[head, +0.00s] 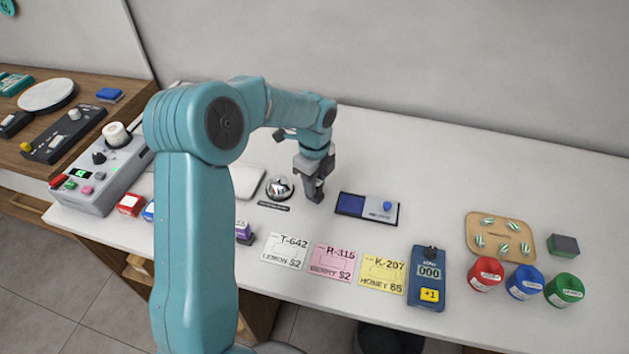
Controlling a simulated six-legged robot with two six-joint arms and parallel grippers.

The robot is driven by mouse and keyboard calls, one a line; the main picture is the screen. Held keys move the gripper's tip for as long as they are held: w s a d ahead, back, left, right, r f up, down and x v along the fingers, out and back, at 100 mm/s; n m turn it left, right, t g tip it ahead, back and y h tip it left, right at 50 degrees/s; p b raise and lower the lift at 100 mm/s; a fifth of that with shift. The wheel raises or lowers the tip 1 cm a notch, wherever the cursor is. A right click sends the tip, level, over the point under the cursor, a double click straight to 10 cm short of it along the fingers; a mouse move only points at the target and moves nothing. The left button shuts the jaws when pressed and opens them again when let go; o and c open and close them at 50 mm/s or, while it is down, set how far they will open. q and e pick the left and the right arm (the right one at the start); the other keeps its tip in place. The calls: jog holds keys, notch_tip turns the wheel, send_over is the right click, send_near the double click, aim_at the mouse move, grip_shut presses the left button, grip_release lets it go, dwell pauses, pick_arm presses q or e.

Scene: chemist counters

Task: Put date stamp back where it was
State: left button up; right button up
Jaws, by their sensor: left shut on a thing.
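My left gripper (315,197) points down over the white counter, just right of the silver bell and left of the blue-and-grey pad plate (353,205). It is shut on a small dark thing low between its fingers. The fingers hide most of it, so I cannot tell for sure that it is the date stamp. The plate has a dark blue pad on its left half and a small blue round knob (387,206) on its grey right half. My right gripper is not in view.
The bell (279,187) stands close by the gripper. In front lie three price cards (331,262) and a blue counter device (429,277). Red, blue and green jars (525,283) and a wooden tray (474,236) are at right. My left arm hides part of the counter. The back right is clear.

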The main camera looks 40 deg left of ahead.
pick_arm(q)
jog(key=shift+f, duration=0.2)
jog(key=o, duration=0.9)
jog(key=shift+c, duration=0.2)
jog(key=shift+r, duration=0.1)
notch_tip(320, 180, up, 12)
jog(key=shift+r, duration=0.15)
